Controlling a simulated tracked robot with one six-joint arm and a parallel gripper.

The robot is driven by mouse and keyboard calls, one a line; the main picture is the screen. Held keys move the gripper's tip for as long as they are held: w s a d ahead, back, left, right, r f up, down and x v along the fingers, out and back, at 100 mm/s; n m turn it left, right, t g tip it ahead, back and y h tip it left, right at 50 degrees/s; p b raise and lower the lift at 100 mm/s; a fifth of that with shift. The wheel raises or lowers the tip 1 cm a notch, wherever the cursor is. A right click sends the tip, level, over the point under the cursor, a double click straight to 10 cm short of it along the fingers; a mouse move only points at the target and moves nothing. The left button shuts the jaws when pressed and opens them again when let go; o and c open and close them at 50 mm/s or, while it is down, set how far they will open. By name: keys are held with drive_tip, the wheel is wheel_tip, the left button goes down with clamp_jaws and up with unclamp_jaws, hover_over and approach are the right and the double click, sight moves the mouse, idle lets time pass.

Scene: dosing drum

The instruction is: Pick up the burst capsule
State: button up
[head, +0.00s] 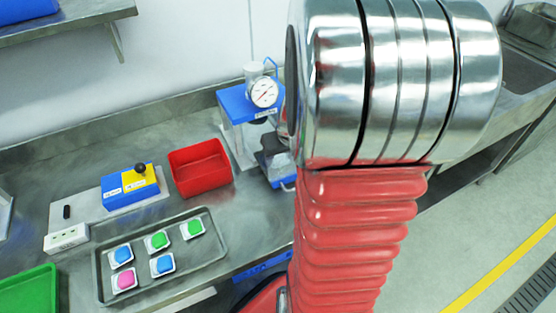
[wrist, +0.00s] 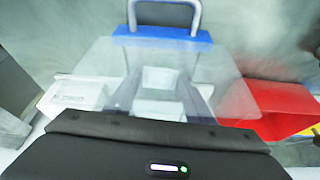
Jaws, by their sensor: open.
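I cannot pick out a burst capsule for certain. In the wrist view a pale whitish block (wrist: 160,79) shows blurred between my fingers, behind or under a clear panel (wrist: 225,85); I cannot tell what it is. My gripper (wrist: 158,88) is open, its dark fingers on either side of that block, with no contact visible. In the head view my gripper is hidden behind my arm. The press stand (head: 238,107) has a gauge (head: 264,93) and a blue base with a metal handle (head: 288,186); my arm covers its right side.
A red bin (head: 200,168) stands left of the press, and shows in the wrist view (wrist: 285,105). A blue-yellow block with a black knob (head: 140,168) and a green tray (head: 28,292) are further left.

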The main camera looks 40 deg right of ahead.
drive_tip(key=shift+c, duration=0.5)
drive_tip(key=c, duration=0.7)
drive_tip(key=shift+r, duration=0.1)
drive_tip(key=shift+c, duration=0.2)
wheel_tip(320, 180, up, 10)
idle(0.6)
